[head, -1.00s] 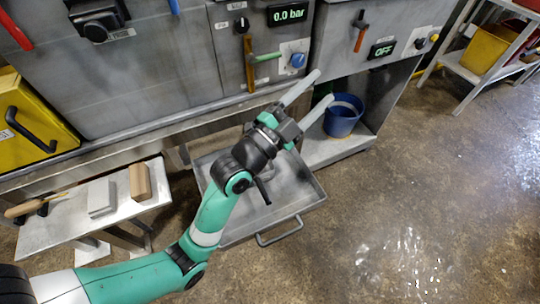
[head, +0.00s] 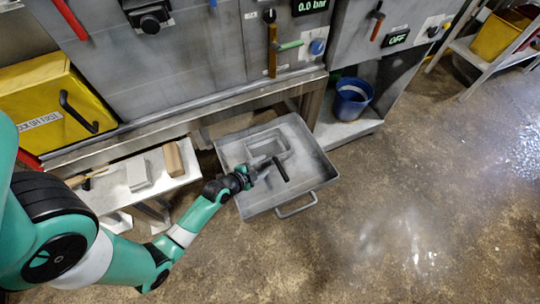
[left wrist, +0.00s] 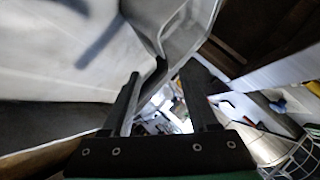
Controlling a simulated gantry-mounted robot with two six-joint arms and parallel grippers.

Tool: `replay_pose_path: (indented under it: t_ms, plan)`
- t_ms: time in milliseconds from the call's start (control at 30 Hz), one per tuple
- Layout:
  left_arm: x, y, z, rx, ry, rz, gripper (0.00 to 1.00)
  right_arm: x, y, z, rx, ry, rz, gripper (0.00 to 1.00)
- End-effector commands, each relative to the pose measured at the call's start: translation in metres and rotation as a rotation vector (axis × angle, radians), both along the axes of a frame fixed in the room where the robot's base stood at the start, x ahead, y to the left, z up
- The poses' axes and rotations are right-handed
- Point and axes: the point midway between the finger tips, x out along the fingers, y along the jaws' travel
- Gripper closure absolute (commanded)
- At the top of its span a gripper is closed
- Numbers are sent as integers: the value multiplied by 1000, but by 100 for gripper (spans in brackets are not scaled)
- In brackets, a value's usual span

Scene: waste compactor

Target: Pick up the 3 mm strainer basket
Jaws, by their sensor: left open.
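A shallow grey metal tray (head: 240,206) with a front handle stands below the machine in the head view. Contact cannot be told. My right gripper is not in view.
A metal bench (head: 112,196) with a grey block (head: 138,175) and a tan block (head: 173,158) stands left of the tray. A blue bucket (head: 350,100) sits on a low shelf to the right. A yellow cover (head: 52,100) is at upper left. The floor at right is clear.

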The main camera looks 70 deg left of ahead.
Motion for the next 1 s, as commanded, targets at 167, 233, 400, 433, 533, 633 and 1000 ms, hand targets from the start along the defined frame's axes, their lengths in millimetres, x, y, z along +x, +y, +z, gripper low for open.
replay_pose_path:
  t_ms: [167,233,400,433,533,633,1000]
  plan:
    - [8,4,-6,0,1,-1,40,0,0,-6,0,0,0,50]
    - [10,5,-8,0,1,-1,40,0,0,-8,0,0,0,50]
    - [30,17,-25,1,-2,-1,40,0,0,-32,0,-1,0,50]
    - [35,19,-27,2,-3,-1,40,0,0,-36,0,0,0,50]
    - [45,24,-32,1,0,-2,40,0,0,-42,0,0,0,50]
    - [48,26,-32,-1,1,-1,40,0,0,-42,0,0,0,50]
    - [48,26,-30,0,1,-1,76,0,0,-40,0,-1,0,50]
